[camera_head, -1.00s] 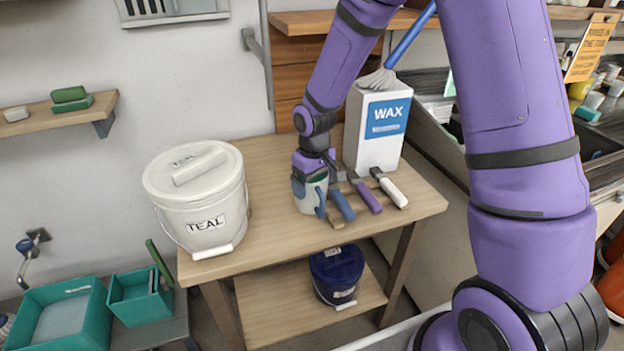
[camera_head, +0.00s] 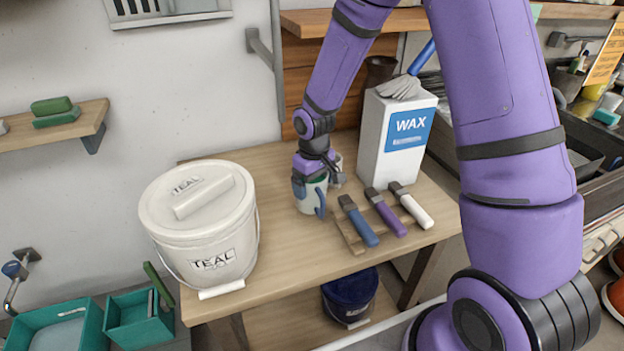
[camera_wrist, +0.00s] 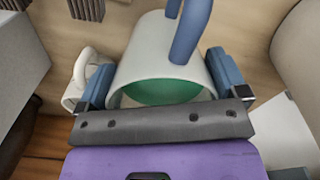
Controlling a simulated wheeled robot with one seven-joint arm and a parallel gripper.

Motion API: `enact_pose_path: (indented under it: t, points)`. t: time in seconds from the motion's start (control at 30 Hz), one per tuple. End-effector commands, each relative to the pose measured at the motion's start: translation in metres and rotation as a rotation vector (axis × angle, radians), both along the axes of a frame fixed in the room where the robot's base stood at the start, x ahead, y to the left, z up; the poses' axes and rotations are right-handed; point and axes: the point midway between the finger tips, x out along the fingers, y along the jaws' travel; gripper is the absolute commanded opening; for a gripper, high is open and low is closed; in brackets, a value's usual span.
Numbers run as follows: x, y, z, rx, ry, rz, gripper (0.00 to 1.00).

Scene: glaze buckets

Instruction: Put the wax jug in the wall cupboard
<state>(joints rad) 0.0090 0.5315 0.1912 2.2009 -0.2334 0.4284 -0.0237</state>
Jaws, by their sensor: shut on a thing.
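My gripper (camera_head: 316,178) is shut on a white jug (camera_head: 309,200) with a blue handle. In the wrist view the jug (camera_wrist: 150,60) lies between my two blue fingers (camera_wrist: 165,88), its mouth towards the camera and its inside green. No label on the jug shows. In the head view it is at the table, left of the brushes; I cannot tell whether it touches the top. A tall white carton marked WAX (camera_head: 397,137) stands behind to the right. I cannot make out a wall cupboard for certain.
A lidded TEAL bucket (camera_head: 203,235) stands left on the wooden table (camera_head: 275,240). Several brushes (camera_head: 380,215) lie on a rack right of the jug. A white cup (camera_wrist: 73,98) is close beside my left finger. A dark blue bucket (camera_head: 350,297) sits below.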

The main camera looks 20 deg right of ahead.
Motion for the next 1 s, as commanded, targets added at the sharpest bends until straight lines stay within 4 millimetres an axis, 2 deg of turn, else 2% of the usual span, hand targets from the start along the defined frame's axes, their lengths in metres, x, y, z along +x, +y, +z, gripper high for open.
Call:
enact_pose_path:
  t: [0.23, 0.67, 0.7, 0.73, 1.0]
  points:
    - [-0.004, -0.009, -0.023, 0.0, 0.0, 0.0, 0.52]
    - [-0.004, -0.009, -0.027, -0.001, -0.001, 0.0, 0.52]
    - [-0.004, -0.009, -0.028, -0.001, 0.0, 0.0, 0.96]
    - [-0.004, -0.009, -0.028, -0.001, 0.0, 0.0, 1.0]
    - [-0.004, -0.009, -0.025, -0.001, -0.001, 0.0, 1.0]
